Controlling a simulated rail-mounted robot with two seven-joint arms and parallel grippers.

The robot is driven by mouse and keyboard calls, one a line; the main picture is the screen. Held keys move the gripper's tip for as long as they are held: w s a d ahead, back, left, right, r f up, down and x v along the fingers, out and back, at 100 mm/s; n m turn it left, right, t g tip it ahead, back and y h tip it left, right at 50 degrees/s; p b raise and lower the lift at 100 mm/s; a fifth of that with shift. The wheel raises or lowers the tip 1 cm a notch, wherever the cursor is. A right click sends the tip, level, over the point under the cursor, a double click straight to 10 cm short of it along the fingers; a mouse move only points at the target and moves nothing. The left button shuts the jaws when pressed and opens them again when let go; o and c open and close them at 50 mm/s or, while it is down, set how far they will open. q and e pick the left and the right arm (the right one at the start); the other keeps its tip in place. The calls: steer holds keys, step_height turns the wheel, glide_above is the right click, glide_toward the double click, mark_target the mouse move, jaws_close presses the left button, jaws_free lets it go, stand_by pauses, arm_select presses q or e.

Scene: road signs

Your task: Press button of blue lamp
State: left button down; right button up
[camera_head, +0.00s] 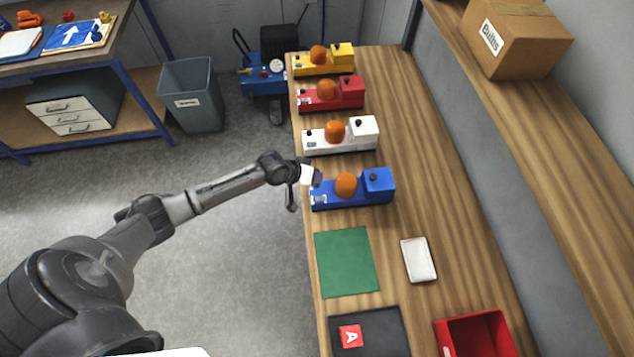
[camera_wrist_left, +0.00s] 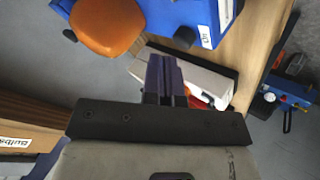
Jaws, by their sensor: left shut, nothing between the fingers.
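The blue lamp (camera_head: 377,187) with an orange dome stands on the wooden bench, in line with other coloured lamps. My left gripper (camera_head: 317,177) is at the near left end of the blue lamp, over the bench's left edge; I cannot tell whether it touches. In the left wrist view my gripper (camera_wrist_left: 165,75) shows shut and empty, with the blue lamp (camera_wrist_left: 185,18) and its orange dome (camera_wrist_left: 108,25) beyond the fingertips. A white label shows on the lamp's end; I cannot make out the button clearly. My right gripper is not in view.
White (camera_head: 365,133), red (camera_head: 350,93) and yellow (camera_head: 342,53) lamps stand behind the blue one. A green mat (camera_head: 347,262), a white tablet-like piece (camera_head: 419,260), a black tray (camera_head: 385,325) and a red bin (camera_head: 475,335) lie in front. A cardboard box (camera_head: 520,38) is on the shelf.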

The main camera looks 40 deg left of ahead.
arm_select(q)
steer(key=shift+f, duration=0.1)
stand_by(0.4)
steer(key=shift+f, duration=0.5)
stand_by(0.4)
steer(key=shift+r+p, duration=0.45)
steer(key=shift+r, duration=0.15)
steer(key=shift+r, duration=0.15)
step_height(320, 180, up, 6)
steer(key=p, duration=0.6)
